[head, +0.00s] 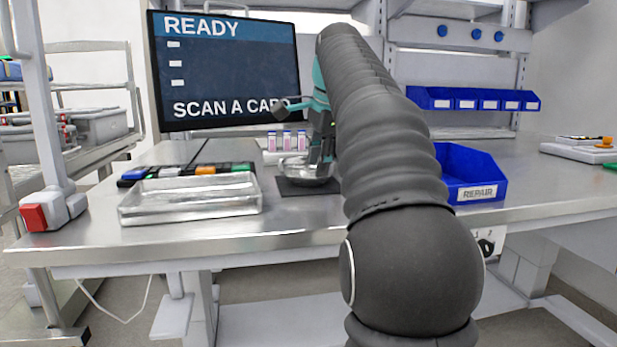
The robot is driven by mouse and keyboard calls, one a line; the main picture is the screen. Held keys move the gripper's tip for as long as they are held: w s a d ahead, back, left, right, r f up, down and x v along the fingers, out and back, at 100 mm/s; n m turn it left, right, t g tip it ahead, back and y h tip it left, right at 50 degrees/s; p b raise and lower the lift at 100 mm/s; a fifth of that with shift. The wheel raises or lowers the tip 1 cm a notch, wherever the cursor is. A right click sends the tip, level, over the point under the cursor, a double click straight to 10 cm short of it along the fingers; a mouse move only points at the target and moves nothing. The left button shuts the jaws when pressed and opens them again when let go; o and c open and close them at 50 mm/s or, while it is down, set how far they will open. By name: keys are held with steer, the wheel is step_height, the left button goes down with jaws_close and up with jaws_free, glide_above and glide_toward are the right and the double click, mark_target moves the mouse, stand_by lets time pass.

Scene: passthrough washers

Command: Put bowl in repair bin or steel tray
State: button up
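A shiny metal bowl (294,168) sits on or just above a dark mat (293,189) on the steel bench. My gripper (318,165) points down at the bowl's right side. Its fingertips are at the bowl, but whether they grip the rim is unclear. My arm hides part of the gripper and the bowl's right edge. The blue repair bin (478,190), labelled REPAIR, stands on the bench right of my arm, its left part hidden by the arm. The steel tray (190,207) lies near the bench's front edge, left of the bowl, and looks empty.
Several small vials (287,140) stand behind the bowl. A row of coloured items (190,171) lies behind the tray. A monitor (226,70) reads READY, SCAN A CARD. Blue small bins (472,101) hang at the back. The bench right of the repair bin is largely clear.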

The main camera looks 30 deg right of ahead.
steer(key=x, duration=0.3)
steer(key=shift+f+b, duration=0.3)
steer(key=shift+b, duration=0.1)
jaws_close()
steer(key=shift+r, duration=0.15)
